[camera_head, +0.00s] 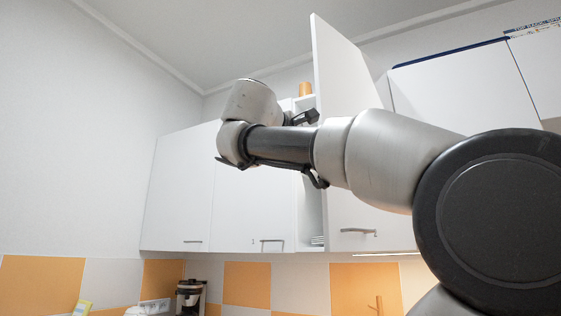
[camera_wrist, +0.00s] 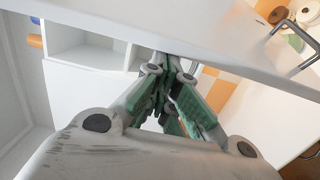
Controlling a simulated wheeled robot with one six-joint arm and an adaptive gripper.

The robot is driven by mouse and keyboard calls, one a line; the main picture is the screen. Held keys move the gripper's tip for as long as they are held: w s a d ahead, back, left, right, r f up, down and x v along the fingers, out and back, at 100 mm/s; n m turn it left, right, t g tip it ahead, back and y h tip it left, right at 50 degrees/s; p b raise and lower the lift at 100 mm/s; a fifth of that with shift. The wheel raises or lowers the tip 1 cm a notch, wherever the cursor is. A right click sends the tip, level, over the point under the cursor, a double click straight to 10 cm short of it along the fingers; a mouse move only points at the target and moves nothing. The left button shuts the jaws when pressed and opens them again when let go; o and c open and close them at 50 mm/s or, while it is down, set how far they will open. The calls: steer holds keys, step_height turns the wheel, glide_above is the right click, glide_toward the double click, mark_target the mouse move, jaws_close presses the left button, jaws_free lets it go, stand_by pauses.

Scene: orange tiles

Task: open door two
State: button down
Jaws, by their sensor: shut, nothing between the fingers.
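A white wall-cabinet door (camera_head: 340,85) stands swung open, its edge toward me, with a metal handle (camera_head: 358,232) low on it. In the wrist view a white door panel (camera_wrist: 200,32) crosses the top, with a handle (camera_wrist: 292,48) at the right. My gripper (camera_wrist: 168,62) is shut and empty, its green-padded fingers close to the panel's edge; I cannot tell if they touch it. In the head view my gripper (camera_head: 305,117) shows at the open cabinet, on the inner side of the door, partly hidden by my arm.
Shut white doors (camera_head: 178,190) (camera_head: 250,200) are left of the open one, and another shut door (camera_head: 455,95) is right. A coffee maker (camera_head: 190,296) stands below. Open shelf compartments (camera_wrist: 82,40) show in the wrist view.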

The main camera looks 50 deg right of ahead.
steer(key=s+d+n+t+y, duration=0.1)
steer(key=s+n+t+y, duration=0.1)
steer(key=s, duration=1.2)
steer(key=s+d+n+t+y, duration=0.2)
steer(key=s+t, duration=0.4)
steer(key=s, duration=0.9)
steer(key=shift+n, duration=0.9)
steer(key=w+a, duration=0.2)
steer(key=w, duration=0.2)
steer(key=s+d+v, duration=0.1)
steer(key=v, duration=0.9)
steer(key=shift+s+d, duration=0.2)
steer(key=shift+s, duration=0.3)
